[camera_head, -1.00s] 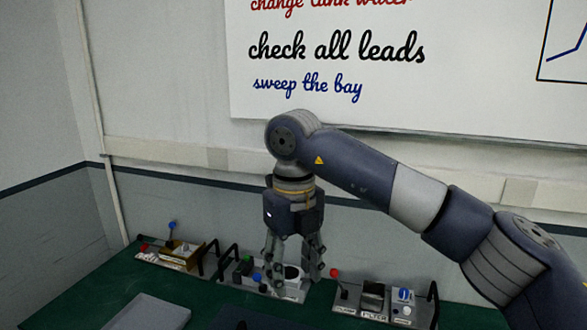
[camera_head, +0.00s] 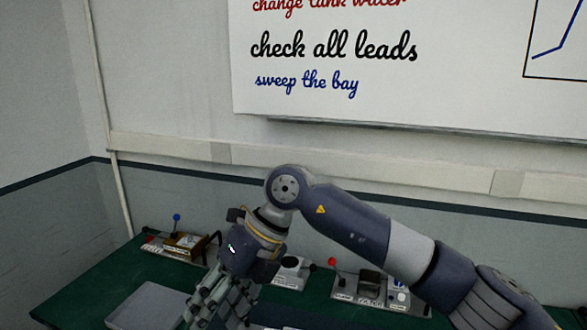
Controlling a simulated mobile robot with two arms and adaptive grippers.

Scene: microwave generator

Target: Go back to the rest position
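My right arm comes in from the right. Its gripper (camera_head: 218,303) hangs below the wrist over the green table, tilted so that the fingers point down and to the left. The two fingers look spread apart, and I see nothing held between them. The fingertips are near the bottom edge of the picture. My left gripper is not in view.
The green table (camera_head: 84,292) bears a grey flat panel (camera_head: 150,304) at front left. A module with a blue-knobbed lever (camera_head: 177,218) stands at back left, a middle module (camera_head: 291,272) partly hidden behind my gripper, and a red-knobbed module (camera_head: 345,284) to the right. A whiteboard (camera_head: 420,90) hangs behind.

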